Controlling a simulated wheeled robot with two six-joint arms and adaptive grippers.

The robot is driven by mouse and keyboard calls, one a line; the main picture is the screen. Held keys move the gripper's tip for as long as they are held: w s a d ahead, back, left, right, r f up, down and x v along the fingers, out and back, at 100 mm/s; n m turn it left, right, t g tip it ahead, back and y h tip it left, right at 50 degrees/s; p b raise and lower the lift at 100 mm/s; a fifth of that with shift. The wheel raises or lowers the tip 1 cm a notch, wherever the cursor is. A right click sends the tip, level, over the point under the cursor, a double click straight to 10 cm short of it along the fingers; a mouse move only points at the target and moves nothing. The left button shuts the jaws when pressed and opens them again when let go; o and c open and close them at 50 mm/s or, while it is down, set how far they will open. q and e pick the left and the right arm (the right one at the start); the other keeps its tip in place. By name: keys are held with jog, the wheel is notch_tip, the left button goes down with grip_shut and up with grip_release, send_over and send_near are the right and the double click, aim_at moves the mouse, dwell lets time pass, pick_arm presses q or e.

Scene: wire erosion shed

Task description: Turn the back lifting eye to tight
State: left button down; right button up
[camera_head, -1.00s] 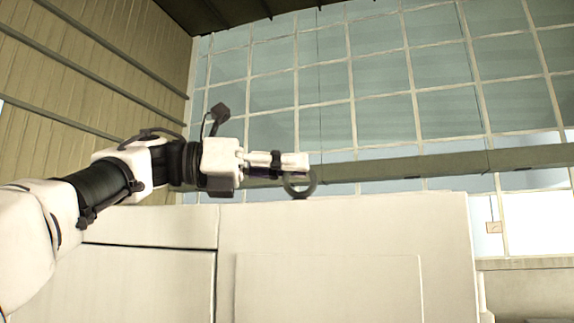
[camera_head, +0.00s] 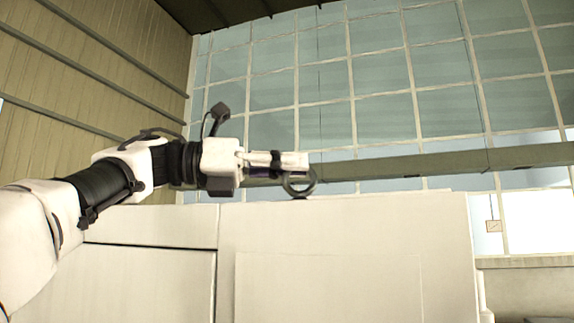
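One dark lifting eye (camera_head: 299,196) stands upright on the top edge of the white machine cabinet (camera_head: 345,225). Its ring looks nearly face-on to the head camera. My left gripper (camera_head: 302,162) reaches in level from the left, with its fingertips at the upper part of the ring. The near finger covers the ring's top left. I see the fingers from the side, so I cannot tell whether they are closed on the ring or only beside it. My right gripper is not in view. No second lifting eye shows.
A long grey-green beam (camera_head: 420,165) runs behind the cabinet, in front of a large paned window (camera_head: 380,80). A ribbed tan wall (camera_head: 90,60) stands on the left. The space above the cabinet top to the right of the eye looks clear.

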pick_arm(q)
jog(key=c, duration=1.3)
grip_release()
jog(key=shift+d+f, duration=0.1)
jog(key=shift+f, duration=0.15)
jog(key=shift+o, duration=0.4)
jog(key=shift+d+r, duration=0.15)
jog(key=shift+d, duration=0.15)
jog(key=a, duration=0.4)
jog(key=s+a, duration=0.1)
jog(key=a, duration=0.7)
jog(key=shift+s+a, duration=0.1)
jog(key=shift+s, duration=0.15)
jog(key=shift+d, duration=0.25)
